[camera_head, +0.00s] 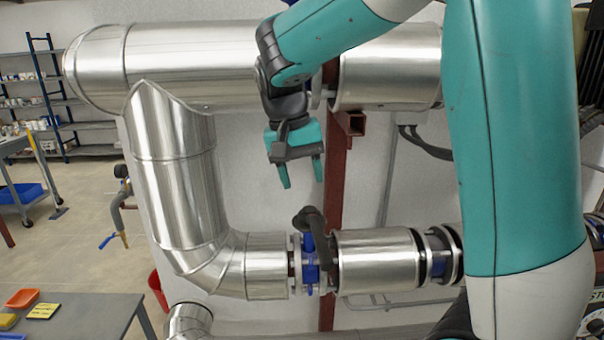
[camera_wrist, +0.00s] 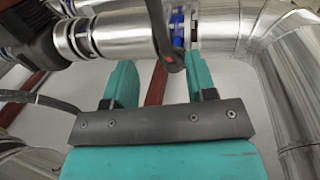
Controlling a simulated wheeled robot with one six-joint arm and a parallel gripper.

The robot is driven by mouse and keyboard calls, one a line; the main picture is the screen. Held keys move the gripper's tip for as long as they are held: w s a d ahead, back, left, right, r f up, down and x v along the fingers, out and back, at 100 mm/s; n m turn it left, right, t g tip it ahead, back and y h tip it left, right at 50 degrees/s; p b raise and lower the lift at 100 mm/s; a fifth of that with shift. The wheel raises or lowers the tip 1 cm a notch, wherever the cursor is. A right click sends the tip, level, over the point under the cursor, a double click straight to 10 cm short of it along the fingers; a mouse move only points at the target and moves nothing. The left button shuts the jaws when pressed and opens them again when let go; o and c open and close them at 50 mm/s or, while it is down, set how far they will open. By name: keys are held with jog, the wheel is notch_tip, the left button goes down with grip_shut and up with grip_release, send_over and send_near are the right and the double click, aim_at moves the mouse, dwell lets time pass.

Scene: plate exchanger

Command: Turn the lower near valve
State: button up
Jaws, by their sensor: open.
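In the head view a blue valve body (camera_head: 310,262) with a dark lever handle (camera_head: 312,226) sits in the lower horizontal silver pipe, between flanges. My gripper (camera_head: 302,180) points downward above this valve, its two teal fingers apart and empty. A gap remains between the fingertips and the handle. In the wrist view the fingers (camera_wrist: 163,68) are open at the middle, and the valve's blue part (camera_wrist: 178,30) and its dark handle with a reddish end (camera_wrist: 166,45) show beyond them, near the top. My arm hides part of the upper pipe.
Large silver pipes (camera_head: 180,165) bend down on the left of the valve. A red-brown post (camera_head: 335,185) stands behind it. A grey table (camera_head: 90,312) with small trays is at lower left, with a red bucket (camera_head: 157,290) beside it. Shelves stand at the far left.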

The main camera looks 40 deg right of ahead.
jog(key=c, duration=0.3)
jog(key=shift+a+f+n, duration=0.1)
jog(key=shift+f+n, duration=0.05)
jog(key=shift+n, duration=0.25)
jog(key=c, duration=0.4)
jog(key=shift+w+a+f+n, duration=0.15)
jog(key=shift+a+n, duration=0.05)
jog(key=shift+n, duration=0.6)
grip_shut()
jog(key=n+h+b, duration=0.1)
jog(key=n+b, duration=0.1)
jog(key=n, duration=1.4)
send_near(316, 234)
notch_tip(316, 234, down, 7)
jog(key=s+a, duration=0.2)
jog(key=shift+s+d+f+g, duration=0.2)
jog(key=shift+d+g, duration=0.1)
jog(key=shift+d, duration=0.2)
